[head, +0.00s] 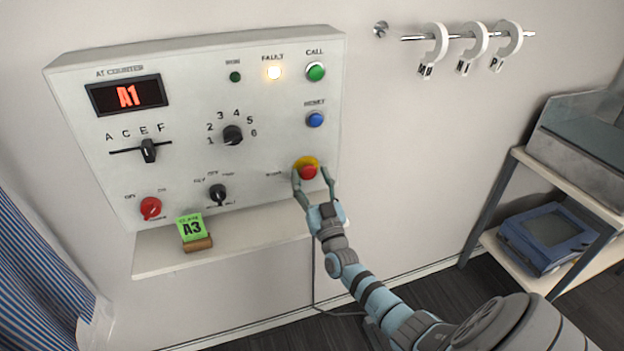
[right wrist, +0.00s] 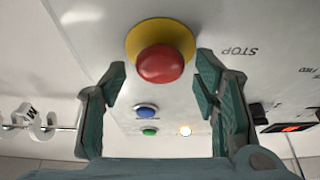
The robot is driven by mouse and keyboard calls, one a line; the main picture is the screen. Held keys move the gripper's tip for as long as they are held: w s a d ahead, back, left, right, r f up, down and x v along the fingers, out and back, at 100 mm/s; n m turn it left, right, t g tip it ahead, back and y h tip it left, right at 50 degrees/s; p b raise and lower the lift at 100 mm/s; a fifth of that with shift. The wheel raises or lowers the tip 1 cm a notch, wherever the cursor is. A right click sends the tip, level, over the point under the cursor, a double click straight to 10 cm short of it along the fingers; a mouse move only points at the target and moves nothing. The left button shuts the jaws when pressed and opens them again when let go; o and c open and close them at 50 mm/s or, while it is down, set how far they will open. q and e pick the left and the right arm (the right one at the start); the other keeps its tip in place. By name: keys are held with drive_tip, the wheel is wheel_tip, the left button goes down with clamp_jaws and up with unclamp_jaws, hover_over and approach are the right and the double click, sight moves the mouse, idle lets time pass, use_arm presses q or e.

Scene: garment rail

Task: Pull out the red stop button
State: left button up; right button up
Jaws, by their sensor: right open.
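The red stop button (head: 308,172) sits on a yellow collar at the lower right of the white control panel (head: 180,102). In the right wrist view the red button (right wrist: 161,64) shows near the top centre, round-headed, with its yellow ring (right wrist: 150,35) behind it. My right gripper (head: 313,180) is open at the button, with one finger to each side. In the right wrist view its fingers (right wrist: 160,83) stand apart, with gaps between them and the button; I see no contact. My left gripper is not in view.
The panel has a lit fault lamp (head: 274,72), a blue reset button (head: 315,119), a green call button (head: 316,71) and several knobs. A ledge (head: 250,232) below holds a green A3 card (head: 190,227). A shelf (head: 560,180) stands at the right.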

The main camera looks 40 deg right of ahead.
clamp_jaws()
drive_tip(key=shift+s+a+r+p, duration=0.15)
drive_tip(key=shift+s+a+p, duration=0.15)
drive_tip(key=shift+s+p, duration=0.6)
drive_tip(key=shift+w+f, duration=0.2)
drive_tip(key=shift+f, duration=0.15)
unclamp_jaws()
drive_tip(key=shift+s+r, duration=0.1)
drive_tip(key=shift+s, duration=0.05)
drive_tip(key=shift+r, duration=0.1)
drive_tip(key=shift+s, duration=0.1)
drive_tip(key=v, duration=1.2)
